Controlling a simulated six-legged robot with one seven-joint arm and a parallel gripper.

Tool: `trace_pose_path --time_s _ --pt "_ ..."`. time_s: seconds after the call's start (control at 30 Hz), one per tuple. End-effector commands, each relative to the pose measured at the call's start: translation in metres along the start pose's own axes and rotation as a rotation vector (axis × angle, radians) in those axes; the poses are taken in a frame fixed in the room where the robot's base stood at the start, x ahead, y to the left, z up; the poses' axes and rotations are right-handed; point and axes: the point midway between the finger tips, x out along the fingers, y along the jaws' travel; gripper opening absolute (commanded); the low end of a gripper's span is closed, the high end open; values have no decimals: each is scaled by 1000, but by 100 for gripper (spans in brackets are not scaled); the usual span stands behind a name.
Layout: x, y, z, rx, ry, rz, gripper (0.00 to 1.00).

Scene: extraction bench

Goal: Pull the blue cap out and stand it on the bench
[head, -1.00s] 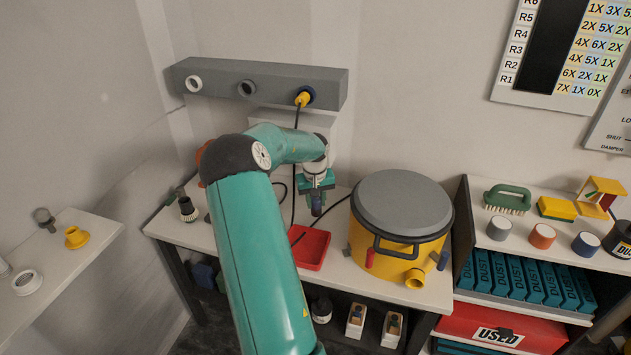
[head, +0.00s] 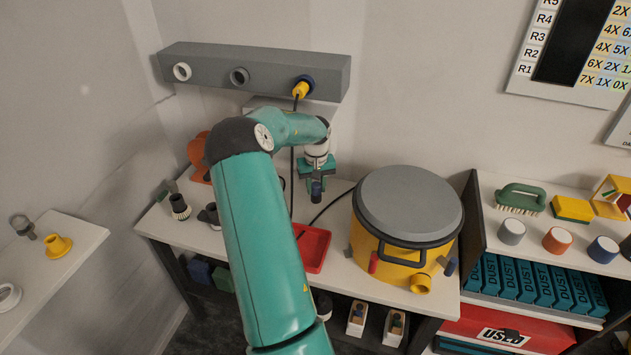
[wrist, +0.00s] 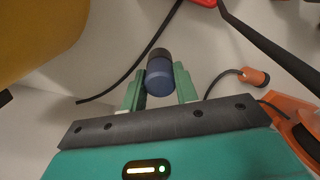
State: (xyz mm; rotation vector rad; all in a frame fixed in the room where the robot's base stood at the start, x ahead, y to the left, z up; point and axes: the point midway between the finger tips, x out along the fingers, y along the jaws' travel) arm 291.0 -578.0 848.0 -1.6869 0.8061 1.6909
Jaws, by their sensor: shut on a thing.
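The blue cap (wrist: 160,80) is a short dark blue cylinder with a blackish end. In the wrist view it sits between the two green fingers of my gripper (wrist: 159,74), which is shut on it. In the head view my gripper (head: 317,177) points down over the bench (head: 342,219), with the cap (head: 316,190) at its tip. The cap appears to be held above the bench, clear of its surface. Its side toward the fingers is partly hidden.
A yellow drum (head: 392,259) with a grey lid stands right of my gripper. A red tray (head: 316,246) lies below it. A grey duct (head: 205,66) on the wall holds a yellow plug (head: 301,90) in a blue ring. Black cables run near the gripper. Small fittings stand at the bench's left.

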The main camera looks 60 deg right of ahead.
Motion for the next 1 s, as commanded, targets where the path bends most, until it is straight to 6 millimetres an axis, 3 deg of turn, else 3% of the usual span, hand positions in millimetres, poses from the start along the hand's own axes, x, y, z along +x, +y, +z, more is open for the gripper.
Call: trace_pose_path --time_s 0.5,1.0 --pt "51 -2 -2 -2 0 0 0" --pt "57 -1 -4 -2 2 -1 0"
